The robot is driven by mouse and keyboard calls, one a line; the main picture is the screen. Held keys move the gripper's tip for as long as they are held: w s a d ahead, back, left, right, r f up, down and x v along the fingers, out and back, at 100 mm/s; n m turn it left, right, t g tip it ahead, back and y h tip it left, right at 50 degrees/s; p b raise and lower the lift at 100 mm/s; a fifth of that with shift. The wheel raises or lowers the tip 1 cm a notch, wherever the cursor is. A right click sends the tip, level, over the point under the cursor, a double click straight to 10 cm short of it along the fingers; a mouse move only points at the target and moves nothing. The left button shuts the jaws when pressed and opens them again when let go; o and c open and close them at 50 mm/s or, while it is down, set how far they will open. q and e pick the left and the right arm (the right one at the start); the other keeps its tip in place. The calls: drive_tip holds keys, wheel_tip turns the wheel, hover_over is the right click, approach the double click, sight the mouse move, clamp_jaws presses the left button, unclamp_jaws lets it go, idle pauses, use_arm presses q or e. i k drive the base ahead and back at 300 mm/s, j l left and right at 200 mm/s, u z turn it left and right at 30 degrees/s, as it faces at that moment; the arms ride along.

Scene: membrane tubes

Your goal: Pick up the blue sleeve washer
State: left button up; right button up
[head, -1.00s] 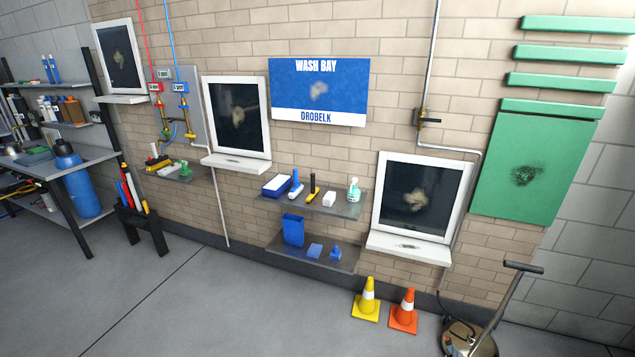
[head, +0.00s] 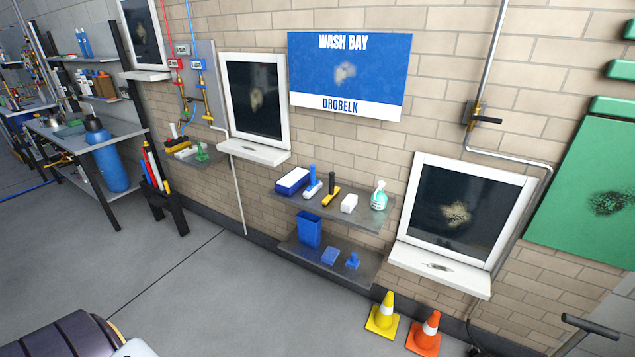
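A tool with an upright blue handle and a pale head (head: 312,183), which looks like the blue sleeve washer, stands on the upper grey shelf (head: 350,217) under the wash bay sign. It is between a blue and white box (head: 292,181) on its left and a yellow tool with a black handle (head: 331,197) on its right. Nothing holds it. Neither of my grippers shows in the head view; only a dark ribbed part and a pale part, seemingly of my arm, show at the bottom left.
The upper shelf also holds a white block (head: 349,204) and a spray bottle (head: 379,196). The lower shelf (head: 338,270) holds a blue bin (head: 309,229) and small blue items. A yellow cone (head: 382,316) and an orange cone (head: 424,333) stand at right.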

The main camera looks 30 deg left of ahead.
sight(316, 185)
drive_tip(key=i+l+u, duration=0.1)
drive_tip(key=i+u, duration=0.15)
drive_tip(key=i, duration=0.25)
drive_tip(key=i+l+u, duration=0.25)
drive_tip(key=i, duration=0.25)
drive_tip(key=i+l+u, duration=0.25)
drive_tip(key=i, duration=0.2)
